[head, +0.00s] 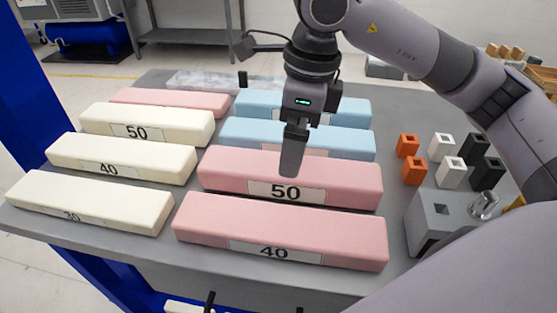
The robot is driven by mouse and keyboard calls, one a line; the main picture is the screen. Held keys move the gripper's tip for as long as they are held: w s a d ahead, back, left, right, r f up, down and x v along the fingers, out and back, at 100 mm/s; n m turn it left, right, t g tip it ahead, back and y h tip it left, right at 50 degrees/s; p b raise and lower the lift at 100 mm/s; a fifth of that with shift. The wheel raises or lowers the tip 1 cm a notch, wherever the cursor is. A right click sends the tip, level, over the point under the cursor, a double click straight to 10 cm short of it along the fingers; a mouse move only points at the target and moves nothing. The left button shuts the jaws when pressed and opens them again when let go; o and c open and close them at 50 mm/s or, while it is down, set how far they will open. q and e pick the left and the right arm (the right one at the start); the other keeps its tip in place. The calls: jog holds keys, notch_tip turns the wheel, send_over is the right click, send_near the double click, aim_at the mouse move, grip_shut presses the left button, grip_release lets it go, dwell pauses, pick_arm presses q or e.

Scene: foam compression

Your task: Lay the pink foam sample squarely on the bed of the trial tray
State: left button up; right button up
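Several pink foam blocks lie on the grey table: one labelled 50 (225,173) at the middle, one labelled 40 (210,218) in front of it, and one at the back left (170,99), partly hidden. I cannot tell which is the sample. My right gripper (291,165) points down in front of the pink 50 block in the picture. Its fingers overlap, so its opening and any contact are unclear. I cannot identify the trial tray for certain. A pale part (183,308) with black posts beside it shows at the bottom edge, mostly cut off. My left gripper is out of view.
Cream blocks (85,200) line the left, and blue blocks (245,133) lie behind the pink 50 block. Orange, white and black square pieces (414,170) and a grey holed block (436,215) stand at the right. A pale translucent slab (205,82) lies at the back.

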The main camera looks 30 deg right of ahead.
jog(key=f, duration=0.6)
jog(key=shift+w+a+f, duration=0.2)
jog(key=shift+a+f, duration=0.1)
jog(key=shift+f, duration=0.05)
jog(key=c, duration=1)
jog(key=shift+o, duration=0.2)
jog(key=shift+r, duration=0.1)
